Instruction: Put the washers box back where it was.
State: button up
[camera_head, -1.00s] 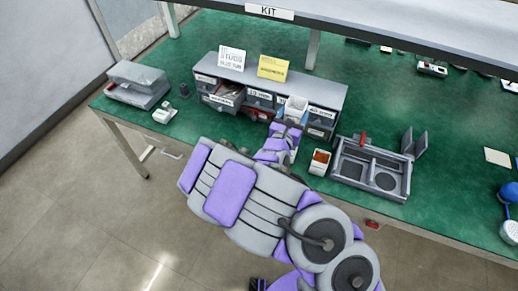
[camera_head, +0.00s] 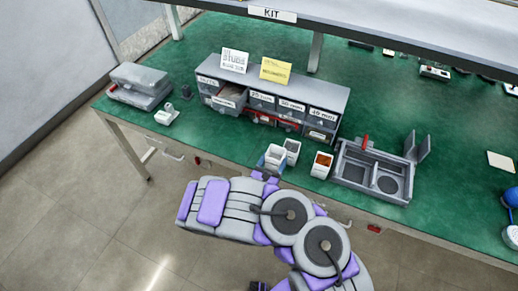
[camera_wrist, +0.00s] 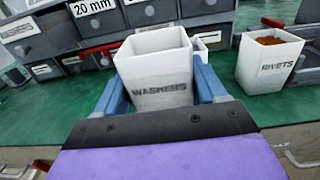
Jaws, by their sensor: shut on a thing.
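The white washers box (camera_wrist: 158,78), with "WASHERS" on its front, stands upright between the blue fingers of my gripper (camera_wrist: 160,88). In the head view the washers box (camera_head: 274,153) is near the bench's front edge, and my gripper (camera_head: 270,164) is shut on it from the front. I cannot tell whether its base touches the bench. Another white box (camera_head: 292,147) stands just behind and to its right; its label is hidden. The rivets box (camera_wrist: 268,62), white with orange-brown contents, stands to the right, apart from my gripper.
A grey drawer cabinet (camera_head: 262,84) with size labels stands behind, with a drawer (camera_head: 227,103) pulled out at left. A grey compartment tray (camera_head: 365,192) lies right of the rivets box (camera_head: 321,165).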

jog(key=w+a, duration=0.2)
jog(key=w, duration=0.1)
jog(key=w+a+b, duration=0.1)
jog(key=w+a, duration=0.1)
jog(key=w, duration=0.2)
jog(key=w+a+f+b, duration=0.1)
jog(key=w+a, duration=0.1)
jog(key=w, duration=0.1)
jog(key=shift+w+a, duration=0.1)
jog(key=shift+w, duration=0.2)
notch_tip(320, 180, down, 4)
jog(key=shift+r+b, duration=0.15)
jog(key=shift+b, duration=0.65)
jog(key=shift+r, duration=0.1)
jog(key=o, duration=1.3)
jog(key=shift+c, duration=0.2)
jog(key=shift+s, duration=0.1)
jog(key=p+v, duration=0.2)
jog(key=v, duration=1)
jog(key=shift+p, duration=0.4)
